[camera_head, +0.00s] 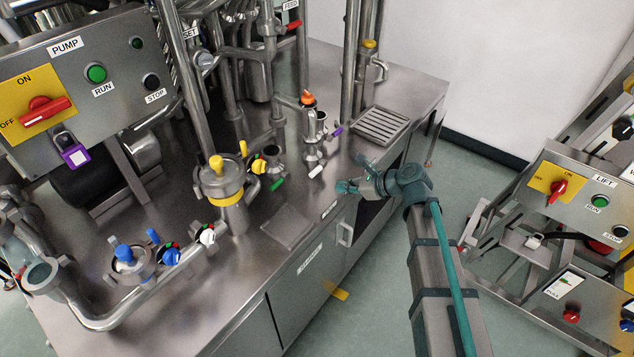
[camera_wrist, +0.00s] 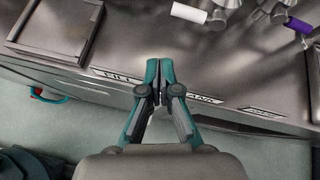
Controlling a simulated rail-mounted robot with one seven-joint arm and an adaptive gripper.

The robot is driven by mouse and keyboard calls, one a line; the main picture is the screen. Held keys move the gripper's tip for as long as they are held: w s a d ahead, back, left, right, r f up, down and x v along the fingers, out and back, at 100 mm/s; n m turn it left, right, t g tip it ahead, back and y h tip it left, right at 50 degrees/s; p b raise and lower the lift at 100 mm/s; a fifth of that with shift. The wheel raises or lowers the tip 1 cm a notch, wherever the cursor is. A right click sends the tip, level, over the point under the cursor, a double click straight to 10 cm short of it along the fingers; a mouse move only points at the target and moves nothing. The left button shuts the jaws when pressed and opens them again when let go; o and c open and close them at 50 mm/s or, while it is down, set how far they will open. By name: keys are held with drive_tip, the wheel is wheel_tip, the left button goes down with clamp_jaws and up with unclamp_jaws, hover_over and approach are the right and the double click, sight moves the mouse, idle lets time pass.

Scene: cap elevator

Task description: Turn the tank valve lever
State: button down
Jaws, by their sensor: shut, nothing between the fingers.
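Several small coloured valve levers stand on the steel bench; I cannot tell for sure which one is the tank valve. In the head view there is a white lever (camera_head: 315,172), a purple lever (camera_head: 338,131) and a green lever (camera_head: 277,184). The white lever (camera_wrist: 188,12) and the purple lever (camera_wrist: 300,25) also show at the top of the wrist view. My gripper (camera_head: 350,186) is shut and empty at the bench's front edge, to the right of the white lever and apart from it. Its fingertips (camera_wrist: 160,64) meet beside the edge labels.
A label reading FILL (camera_wrist: 116,77) is on the bench edge, with others partly hidden. A slatted drain (camera_head: 380,125) lies at the bench's right end. A yellow-capped vessel (camera_head: 220,180) and upright pipes crowd the bench. A LIFT panel (camera_head: 570,190) stands to the right, across open floor.

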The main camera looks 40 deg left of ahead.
sight(316, 191)
drive_tip(key=m, duration=0.1)
drive_tip(key=a+r+m, duration=0.1)
drive_tip(key=m, duration=0.1)
drive_tip(key=shift+m+y, duration=0.3)
drive_tip(key=shift+y, duration=0.1)
drive_tip(key=shift+m, duration=0.7)
drive_tip(key=p+x, duration=0.1)
drive_tip(key=x, duration=0.9)
drive_tip(key=shift+p, duration=0.3)
